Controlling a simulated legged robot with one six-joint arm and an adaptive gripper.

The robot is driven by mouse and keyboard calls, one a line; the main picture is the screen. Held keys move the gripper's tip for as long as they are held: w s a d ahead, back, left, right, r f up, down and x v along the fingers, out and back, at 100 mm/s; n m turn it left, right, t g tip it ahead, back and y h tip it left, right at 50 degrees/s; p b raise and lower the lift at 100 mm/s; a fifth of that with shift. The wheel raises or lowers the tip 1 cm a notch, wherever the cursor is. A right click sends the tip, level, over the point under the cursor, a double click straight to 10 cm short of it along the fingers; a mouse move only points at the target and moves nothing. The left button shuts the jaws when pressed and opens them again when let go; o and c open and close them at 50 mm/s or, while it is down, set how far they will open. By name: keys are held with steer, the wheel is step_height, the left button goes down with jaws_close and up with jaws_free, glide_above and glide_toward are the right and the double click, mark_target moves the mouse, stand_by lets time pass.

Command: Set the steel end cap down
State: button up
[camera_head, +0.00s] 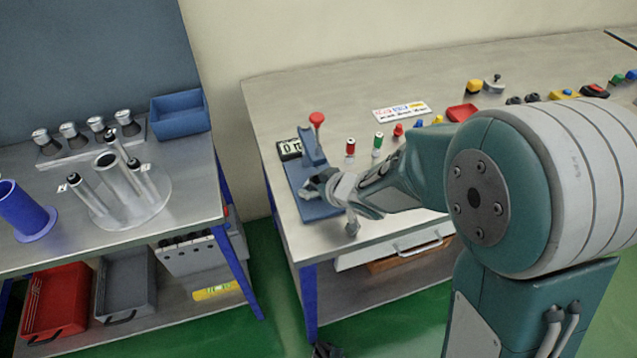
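My gripper (318,187) is at the blue fixture (313,150) near the left end of the right bench. Its fingers point left, low over the fixture's blue base. It is too small and too dark between the fingers to tell whether they are open or shut. I cannot make out a steel end cap there; the fingers and wrist would hide one. Several steel cup-shaped pieces (69,130) stand in a row on a plate on the left bench. I cannot tell whether these are end caps.
The left bench holds a round plate (150,205) with upright steel cylinders, a blue bin (181,115) and a blue cylinder (22,208). A red-knobbed lever (316,119) and a small display (290,149) are close to my gripper. Small coloured parts crowd the right bench's middle.

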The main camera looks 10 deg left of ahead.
steer(key=shift+s+f, duration=0.1)
steer(key=shift+f, duration=0.35)
steer(key=shift+d+r, duration=0.1)
steer(key=shift+d, duration=0.4)
steer(key=shift+a+r, duration=0.1)
steer(key=shift+r, duration=0.15)
steer(key=r+v, duration=0.1)
steer(key=v, duration=1.1)
steer(key=shift+a, duration=0.2)
steer(key=w+d+r+m+t+h, duration=0.1)
steer(key=d+r+m+t+h, duration=0.2)
steer(key=d, duration=0.5)
steer(key=w+d+r+m+t+h, duration=0.1)
steer(key=d+r+m+t+h, duration=0.15)
steer(key=d+r+h, duration=0.35)
steer(key=s+d+m+g, duration=0.2)
steer(key=s+d+g, duration=0.1)
steer(key=s, duration=0.5)
steer(key=s+d+m+g, duration=0.2)
steer(key=s+m+g, duration=0.1)
steer(key=s, duration=0.4)
steer(key=shift+s+d+f+y, duration=0.2)
steer(key=shift+s+d+y, duration=0.1)
steer(key=shift+s+d, duration=0.1)
